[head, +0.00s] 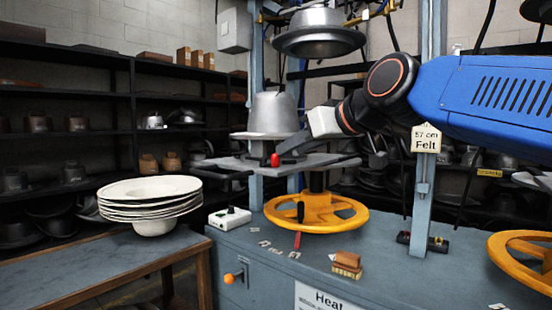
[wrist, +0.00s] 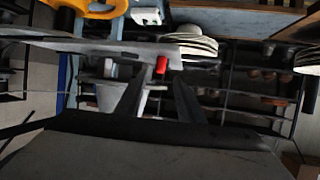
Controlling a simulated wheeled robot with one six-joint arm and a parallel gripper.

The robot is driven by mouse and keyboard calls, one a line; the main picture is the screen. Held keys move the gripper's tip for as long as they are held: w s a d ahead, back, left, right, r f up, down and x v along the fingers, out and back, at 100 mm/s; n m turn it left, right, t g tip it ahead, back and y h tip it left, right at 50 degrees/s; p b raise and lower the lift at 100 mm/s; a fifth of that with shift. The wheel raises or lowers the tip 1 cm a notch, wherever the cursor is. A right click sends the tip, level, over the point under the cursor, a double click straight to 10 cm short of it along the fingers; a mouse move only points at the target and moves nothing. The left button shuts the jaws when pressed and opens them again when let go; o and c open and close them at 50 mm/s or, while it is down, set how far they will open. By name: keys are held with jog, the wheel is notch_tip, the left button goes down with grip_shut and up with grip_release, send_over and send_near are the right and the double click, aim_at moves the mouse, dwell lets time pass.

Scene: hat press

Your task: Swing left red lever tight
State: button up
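The red lever (head: 275,160) is a small upright red piece on the front edge of the grey press plate (head: 240,164), below the metal hat form (head: 272,115). In the wrist view the red lever (wrist: 161,66) shows just beyond and between my fingertips. My gripper (head: 285,147) reaches in from the right over the plate, close to the lever. In the wrist view my gripper (wrist: 160,82) has its two dark fingers spread with nothing held between them. Whether a finger touches the lever cannot be told.
A yellow handwheel (head: 318,222) sits under the plate, and another (head: 525,250) stands at the right. A stack of pale hats (head: 150,195) stands on the left bench. A metal upper form (head: 318,35) hangs above. A blue post (head: 424,200) rises beneath my arm.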

aim_at(275, 157)
jog(key=x, duration=0.8)
jog(key=shift+w+a, duration=0.2)
jog(key=shift+a, duration=0.05)
jog(key=shift+f, duration=0.1)
grip_shut()
